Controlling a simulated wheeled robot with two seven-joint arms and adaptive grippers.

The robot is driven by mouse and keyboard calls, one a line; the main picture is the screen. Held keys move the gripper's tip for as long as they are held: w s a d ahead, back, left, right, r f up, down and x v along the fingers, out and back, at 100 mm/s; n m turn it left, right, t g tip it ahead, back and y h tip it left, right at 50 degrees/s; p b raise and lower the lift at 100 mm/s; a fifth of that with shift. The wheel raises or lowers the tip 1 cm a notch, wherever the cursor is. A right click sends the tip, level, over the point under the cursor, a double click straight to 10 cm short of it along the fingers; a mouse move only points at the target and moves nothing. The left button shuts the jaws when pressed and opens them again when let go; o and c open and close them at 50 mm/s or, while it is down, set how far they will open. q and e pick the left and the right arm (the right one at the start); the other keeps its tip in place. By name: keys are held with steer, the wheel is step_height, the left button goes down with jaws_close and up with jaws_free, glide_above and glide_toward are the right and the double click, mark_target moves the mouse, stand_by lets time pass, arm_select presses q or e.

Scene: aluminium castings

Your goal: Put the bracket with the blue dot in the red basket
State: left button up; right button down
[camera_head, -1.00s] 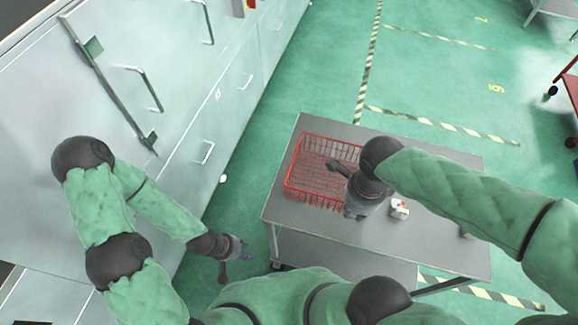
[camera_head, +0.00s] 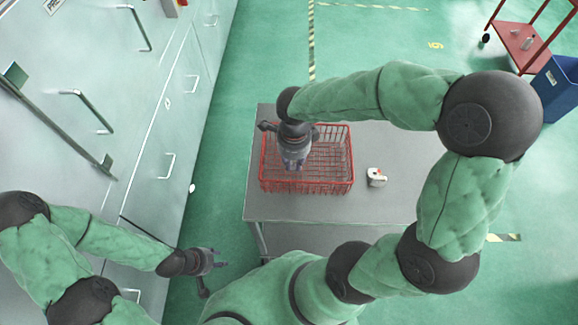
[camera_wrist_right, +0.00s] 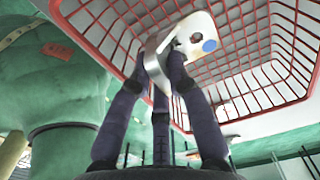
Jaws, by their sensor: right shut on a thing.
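The silver bracket with the blue dot (camera_wrist_right: 190,44) is held between the fingers of my right gripper (camera_wrist_right: 161,72) in the right wrist view. The blue dot shows on its upper right end, near a hole. In the head view my right gripper (camera_head: 293,160) points down over the left part of the red basket (camera_head: 323,186), a wire basket on the grey table. The bracket is hidden by the gripper there. The basket's red mesh (camera_wrist_right: 235,60) shows behind the bracket. My left gripper (camera_head: 213,269) is open and empty, left of the table.
A small white casting with a red mark (camera_head: 376,177) lies on the grey table (camera_head: 395,205), right of the basket. White cabinets (camera_head: 150,150) stand at the left. A red cart (camera_head: 520,40) and a blue bin (camera_head: 560,85) stand far right.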

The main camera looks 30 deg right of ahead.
steer(key=w+f, duration=0.2)
steer(key=f, duration=0.1)
steer(key=shift+w+d+f+b, duration=0.1)
steer(key=shift+w+f+b, duration=0.05)
steer(key=shift+w+b, duration=0.2)
steer(key=shift+f+b, duration=0.55)
steer(key=shift+f, duration=0.95)
steer(key=shift+f+b, duration=0.2)
steer(key=shift+b, duration=0.1)
steer(key=c, duration=1.2)
jaws_free()
steer(key=shift+r, duration=0.2)
steer(key=shift+w+r+p, duration=0.1)
steer(key=shift+r+p, duration=0.2)
steer(key=shift+p, duration=0.15)
step_height(320, 180, up, 11)
steer(key=p, duration=0.3)
steer(key=shift+r, duration=0.2)
